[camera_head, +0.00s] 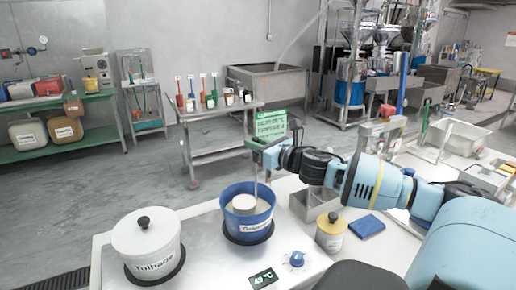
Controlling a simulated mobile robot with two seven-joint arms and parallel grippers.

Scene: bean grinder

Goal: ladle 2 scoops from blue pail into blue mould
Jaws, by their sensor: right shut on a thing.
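The blue pail (250,227) stands on a dark round pad on the pale worktop, with a white label on its front. My right gripper (258,152) is above the pail, shut on the upper end of a thin metal ladle handle (256,180). The handle runs down into the pail. A whitish round shape (243,203) shows inside the pail; I cannot tell whether it is the ladle's cup or the contents. I cannot clearly make out a blue mould. A flat blue piece (367,227) lies on the worktop at the right. My left gripper is not in view.
A lidded white pail (147,246) stands left of the blue one. A yellowish lidded jar (330,233), a blue knob (297,259) and a temperature display (263,278) are at the front. A green sign (271,123) stands behind my gripper.

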